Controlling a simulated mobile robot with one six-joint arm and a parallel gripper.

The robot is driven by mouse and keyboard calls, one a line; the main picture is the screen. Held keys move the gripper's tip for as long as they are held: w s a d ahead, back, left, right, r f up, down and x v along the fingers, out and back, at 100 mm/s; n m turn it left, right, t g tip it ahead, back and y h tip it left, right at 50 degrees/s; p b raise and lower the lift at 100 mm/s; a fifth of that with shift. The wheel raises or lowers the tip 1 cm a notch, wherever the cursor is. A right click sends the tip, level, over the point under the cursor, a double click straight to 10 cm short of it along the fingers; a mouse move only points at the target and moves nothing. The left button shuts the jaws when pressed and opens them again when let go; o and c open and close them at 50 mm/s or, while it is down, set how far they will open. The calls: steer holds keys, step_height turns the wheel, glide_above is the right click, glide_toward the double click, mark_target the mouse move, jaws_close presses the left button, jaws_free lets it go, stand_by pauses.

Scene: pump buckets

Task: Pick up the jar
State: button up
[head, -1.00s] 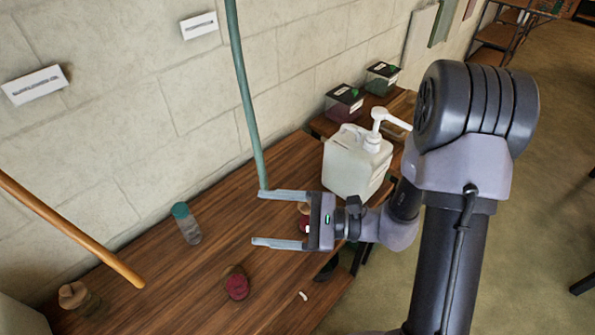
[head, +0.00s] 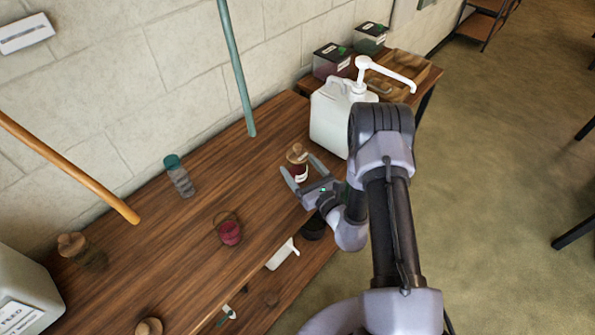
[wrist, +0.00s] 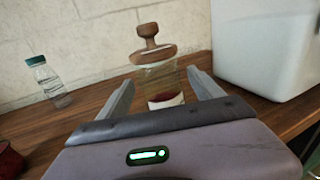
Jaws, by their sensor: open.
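A glass jar (head: 298,168) with a brown knobbed stopper, a white label and dark red contents stands upright on the wooden table (head: 150,245), in front of the white pump container. It also shows in the wrist view (wrist: 160,80), upright between the two fingers. My gripper (head: 300,165) is open, with one finger on each side of the jar in the picture. I cannot tell whether either finger touches it. The gripper's body hides the jar's base in the wrist view (wrist: 163,90).
A white pump container (head: 335,118) stands close behind and right of the jar. A teal-capped bottle (head: 180,178) and a small red bucket (head: 230,232) stand to the left. A teal pole (head: 238,75) and an orange pole (head: 70,170) cross the view.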

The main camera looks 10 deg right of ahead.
steer(key=b+x, duration=0.1)
steer(key=x, duration=0.3)
steer(key=shift+w+a+f, duration=0.1)
steer(key=shift+w+a, duration=0.05)
steer(key=shift+w, duration=0.2)
steer(key=c, duration=1.5)
jaws_close()
